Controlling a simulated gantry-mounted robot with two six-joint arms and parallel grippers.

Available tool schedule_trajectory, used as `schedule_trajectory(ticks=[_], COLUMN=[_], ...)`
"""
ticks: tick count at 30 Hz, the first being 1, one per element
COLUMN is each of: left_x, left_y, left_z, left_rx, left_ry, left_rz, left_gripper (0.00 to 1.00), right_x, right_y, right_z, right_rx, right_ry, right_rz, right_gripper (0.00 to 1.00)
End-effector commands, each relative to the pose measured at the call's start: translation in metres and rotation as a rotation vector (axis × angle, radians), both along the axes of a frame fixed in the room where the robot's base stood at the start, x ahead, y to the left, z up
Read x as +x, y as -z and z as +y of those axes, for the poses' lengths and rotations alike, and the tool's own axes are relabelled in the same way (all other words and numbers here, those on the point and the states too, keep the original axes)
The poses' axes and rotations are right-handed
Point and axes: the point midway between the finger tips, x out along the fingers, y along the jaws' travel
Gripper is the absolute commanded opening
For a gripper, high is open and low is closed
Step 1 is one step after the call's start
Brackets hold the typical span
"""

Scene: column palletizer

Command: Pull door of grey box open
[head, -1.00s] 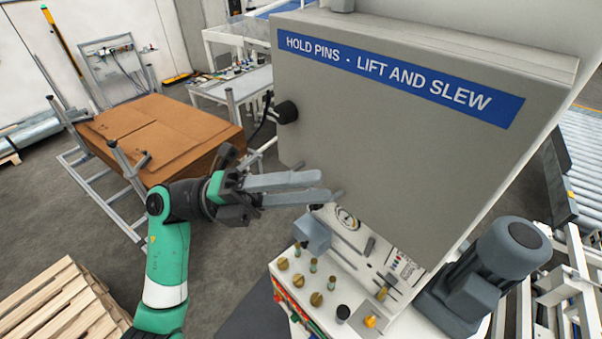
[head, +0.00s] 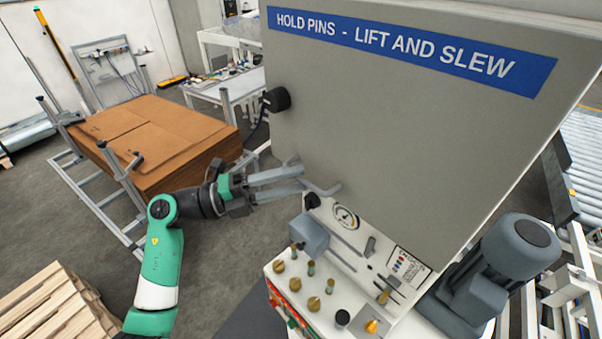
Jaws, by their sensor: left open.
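The grey box (head: 400,120) fills the upper right of the head view. Its broad flat front carries a blue label reading "HOLD PINS - LIFT AND SLEW" (head: 400,45). The front looks shut. A black knob (head: 277,100) sticks out at its left edge. A small bent grey bar (head: 325,190) shows at its lower left corner; I cannot tell if it is a handle. My left gripper (head: 303,179) is open, its two long grey fingers pointing right, with the tips at that corner by the bar. I cannot tell whether they touch it. My right gripper is not in view.
Below the box is a white panel with a gauge (head: 345,217) and several brass knobs (head: 313,304). A dark grey motor (head: 510,255) stands at the right. Brown cardboard sheets (head: 150,140) and a wooden pallet (head: 50,305) are at the left, with open floor between.

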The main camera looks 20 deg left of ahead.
Motion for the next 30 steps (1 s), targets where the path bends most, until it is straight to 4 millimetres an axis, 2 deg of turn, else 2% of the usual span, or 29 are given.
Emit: schedule_trajectory(ticks=[4,13,18,21,30], left_x=[0.010,0.012,0.012,0.012,0.012], left_y=[-0.003,-0.003,-0.003,-0.003,-0.003], left_z=[-0.014,-0.016,-0.016,-0.016,-0.016], left_rx=[0.000,0.001,0.000,0.000,0.000], left_ry=[0.001,-0.001,-0.001,-0.001,-0.001], left_rz=[0.001,0.001,0.000,0.000,0.000], left_gripper=[0.45,0.45,0.14,0.00,0.00], right_x=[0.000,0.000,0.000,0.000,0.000], right_y=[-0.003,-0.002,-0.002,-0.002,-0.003], right_z=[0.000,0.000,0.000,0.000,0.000], right_rx=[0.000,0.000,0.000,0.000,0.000], right_ry=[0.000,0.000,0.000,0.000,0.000], right_rz=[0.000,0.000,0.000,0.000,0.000], right_gripper=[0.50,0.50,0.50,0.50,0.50])
